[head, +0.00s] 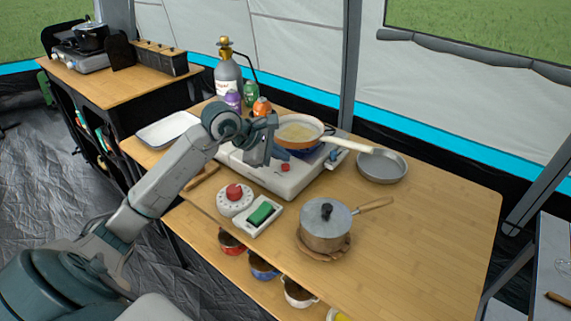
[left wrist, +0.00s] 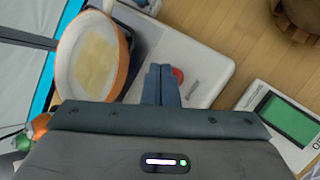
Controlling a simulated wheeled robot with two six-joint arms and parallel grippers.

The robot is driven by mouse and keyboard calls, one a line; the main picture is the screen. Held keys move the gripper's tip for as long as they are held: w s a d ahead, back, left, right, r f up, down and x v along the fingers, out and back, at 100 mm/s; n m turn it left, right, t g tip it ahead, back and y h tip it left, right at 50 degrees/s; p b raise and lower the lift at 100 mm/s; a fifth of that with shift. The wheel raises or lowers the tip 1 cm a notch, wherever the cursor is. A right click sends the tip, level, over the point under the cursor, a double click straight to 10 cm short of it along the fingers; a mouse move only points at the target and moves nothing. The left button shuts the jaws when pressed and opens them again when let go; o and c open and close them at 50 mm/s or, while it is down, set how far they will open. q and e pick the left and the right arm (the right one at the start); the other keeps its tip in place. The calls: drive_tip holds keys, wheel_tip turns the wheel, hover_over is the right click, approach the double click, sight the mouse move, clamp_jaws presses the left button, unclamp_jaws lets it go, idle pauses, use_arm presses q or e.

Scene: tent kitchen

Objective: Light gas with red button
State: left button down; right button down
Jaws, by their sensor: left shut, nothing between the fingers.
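The gas stove (head: 308,180) is a white box on the wooden table with a red button (head: 285,168) on its front part. The button also shows in the left wrist view (left wrist: 178,75), partly hidden behind my fingers. An orange pan (head: 300,128) with pale contents stands on the stove. My left gripper (head: 266,160) is over the stove's front part, left of the button in the head view. Its fingers are together and empty, pointing down, and show beside the button in the wrist view (left wrist: 161,84). I cannot tell whether they touch it. My right gripper is not in view.
A white timer with a red knob (head: 235,196) and a device with a green screen (head: 262,214) lie in front. A lidded pot (head: 326,225) stands nearer the front edge. A grey gas bottle (head: 228,75) stands behind.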

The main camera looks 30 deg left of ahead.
use_arm(q)
drive_tip(key=shift+r, duration=0.15)
wheel_tip(320, 180, up, 5)
drive_tip(key=shift+p, duration=1.2)
